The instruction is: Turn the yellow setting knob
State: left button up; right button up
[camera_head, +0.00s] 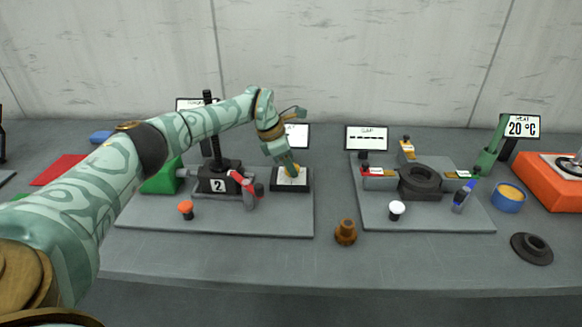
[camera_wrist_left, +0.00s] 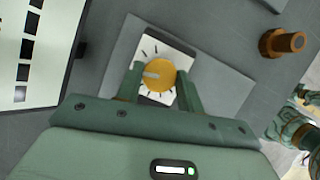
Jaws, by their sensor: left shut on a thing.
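The yellow setting knob (camera_wrist_left: 158,75) is a round knob with a pale pointer, on a white dial plate (camera_wrist_left: 178,47) with black tick marks. In the left wrist view the pointer points to the left. My left gripper (camera_wrist_left: 161,78) is shut on the knob, one finger on each side of it. In the head view my left gripper (camera_head: 287,163) reaches down onto the dial box (camera_head: 291,186) at the right end of the left grey board, and the knob is mostly hidden behind it. My right gripper is not in view.
Left board (camera_head: 220,222) carries a black stand marked 2 (camera_head: 218,183), a red-handled lever (camera_head: 243,190) and an orange button (camera_head: 186,207). A brown fitting (camera_head: 346,232) stands between the boards. Bare table lies in front.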

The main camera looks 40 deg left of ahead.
pick_arm(q)
jog(key=m+b, duration=0.1)
jog(key=m+g+b, duration=0.1)
jog(key=m+b, duration=0.1)
jog(key=m+h+b, duration=0.1)
jog(key=m+b, duration=0.1)
jog(key=shift+w+a+f+g, duration=0.1)
jog(key=shift+w+f+g, duration=0.15)
jog(key=shift+g, duration=0.15)
jog(key=shift+m+g+b, duration=0.4)
jog(key=shift+m+b, duration=0.7)
jog(key=shift+m, duration=0.1)
jog(key=shift+r+m+b, duration=0.25)
jog(key=shift+m+b, duration=0.3)
jog(key=shift+m, duration=0.05)
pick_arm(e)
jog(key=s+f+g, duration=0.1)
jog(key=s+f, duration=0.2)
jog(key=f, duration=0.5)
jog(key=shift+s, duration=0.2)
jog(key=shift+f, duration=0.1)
pick_arm(q)
jog(key=o, duration=1)
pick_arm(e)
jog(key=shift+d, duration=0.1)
